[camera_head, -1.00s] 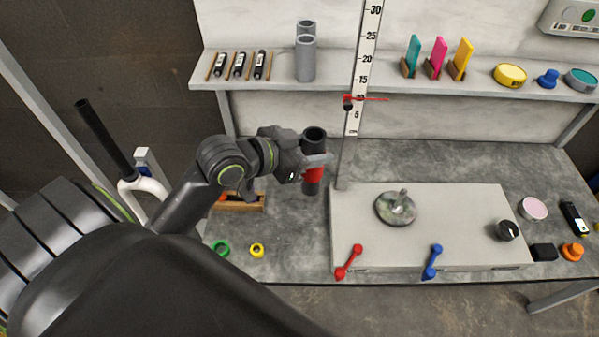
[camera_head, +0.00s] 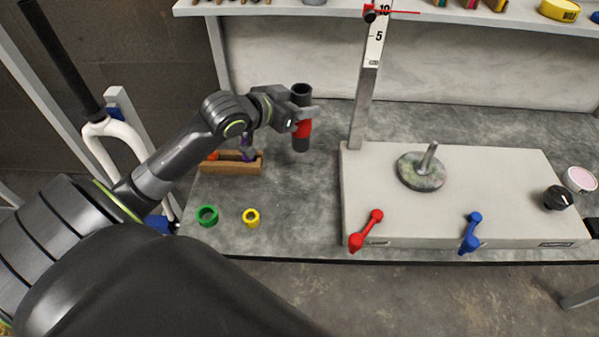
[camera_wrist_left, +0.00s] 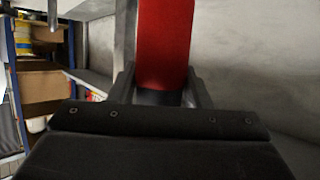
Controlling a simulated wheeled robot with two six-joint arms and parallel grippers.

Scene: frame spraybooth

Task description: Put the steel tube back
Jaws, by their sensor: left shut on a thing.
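The steel tube (camera_head: 301,142) is dark with a red band around its middle. It stands roughly upright in my left gripper (camera_head: 304,120), over the left part of the bench in the head view. The gripper is shut on it at about the red band, and the fingers hide part of the tube. In the left wrist view the red band (camera_wrist_left: 165,40) fills the upper middle between the fingers (camera_wrist_left: 160,92). My right gripper is not in view.
A wooden tray (camera_head: 230,168) lies behind the green ring (camera_head: 207,216) and yellow ring (camera_head: 251,217). A pale box (camera_head: 400,225) with red and blue levers is to the right, beside an upright scale (camera_head: 365,95). The shelf (camera_head: 270,10) edge runs above.

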